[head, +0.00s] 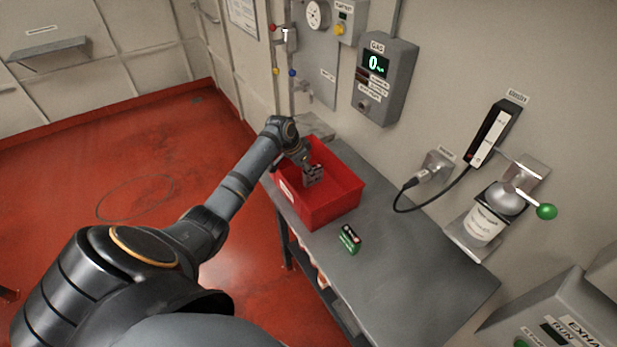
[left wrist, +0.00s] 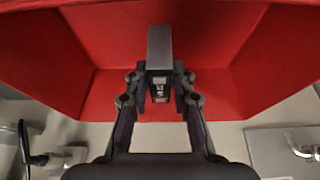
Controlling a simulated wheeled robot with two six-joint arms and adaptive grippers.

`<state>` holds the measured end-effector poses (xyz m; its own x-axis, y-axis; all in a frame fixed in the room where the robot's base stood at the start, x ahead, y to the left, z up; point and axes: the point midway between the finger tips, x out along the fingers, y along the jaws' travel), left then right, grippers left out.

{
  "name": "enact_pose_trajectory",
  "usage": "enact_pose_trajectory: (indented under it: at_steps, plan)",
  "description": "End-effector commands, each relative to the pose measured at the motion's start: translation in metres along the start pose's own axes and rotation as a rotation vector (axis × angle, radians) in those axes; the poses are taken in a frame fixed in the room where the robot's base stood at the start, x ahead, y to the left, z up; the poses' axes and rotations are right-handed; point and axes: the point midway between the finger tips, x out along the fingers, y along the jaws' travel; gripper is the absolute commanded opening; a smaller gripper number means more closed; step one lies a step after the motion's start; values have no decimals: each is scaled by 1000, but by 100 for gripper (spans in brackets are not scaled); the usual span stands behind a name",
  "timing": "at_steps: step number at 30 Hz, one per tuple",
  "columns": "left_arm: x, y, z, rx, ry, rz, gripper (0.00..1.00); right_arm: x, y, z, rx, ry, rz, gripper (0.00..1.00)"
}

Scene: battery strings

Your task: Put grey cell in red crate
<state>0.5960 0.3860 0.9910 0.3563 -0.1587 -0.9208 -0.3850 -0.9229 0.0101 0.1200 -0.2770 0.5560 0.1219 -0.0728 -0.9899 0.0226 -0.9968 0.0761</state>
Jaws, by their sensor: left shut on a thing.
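The red crate (head: 341,208) stands on the grey bench at its far left end. My left gripper (head: 312,176) reaches into the crate's opening from the left. In the left wrist view, my left gripper (left wrist: 159,85) is shut on the grey cell (left wrist: 160,48), a dark grey block between the two fingers. Red crate walls (left wrist: 55,60) surround it in that view. I cannot tell whether the cell touches the crate floor. My right gripper is not in view.
A green and black cell (head: 349,239) sits on the bench (head: 420,268) just in front of the crate. A gas meter box (head: 385,80), a cable and a dispenser with a green knob (head: 546,211) are on the wall. The bench's right part is clear.

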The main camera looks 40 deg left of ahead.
Motion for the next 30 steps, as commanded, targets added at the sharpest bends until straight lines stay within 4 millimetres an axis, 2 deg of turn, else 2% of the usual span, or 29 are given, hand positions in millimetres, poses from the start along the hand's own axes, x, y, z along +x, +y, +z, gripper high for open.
enact_pose_trajectory:
  at_steps: [6,15,16,20,30]
  plan:
    - [29,1,13,-2,-3,3,0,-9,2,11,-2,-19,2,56]
    - [33,0,14,0,-2,1,0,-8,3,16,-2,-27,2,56]
    - [33,0,15,0,-3,1,28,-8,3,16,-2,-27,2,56]
    - [32,0,15,-1,-3,1,46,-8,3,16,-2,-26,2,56]
    - [30,0,14,-1,-2,0,47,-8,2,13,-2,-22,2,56]
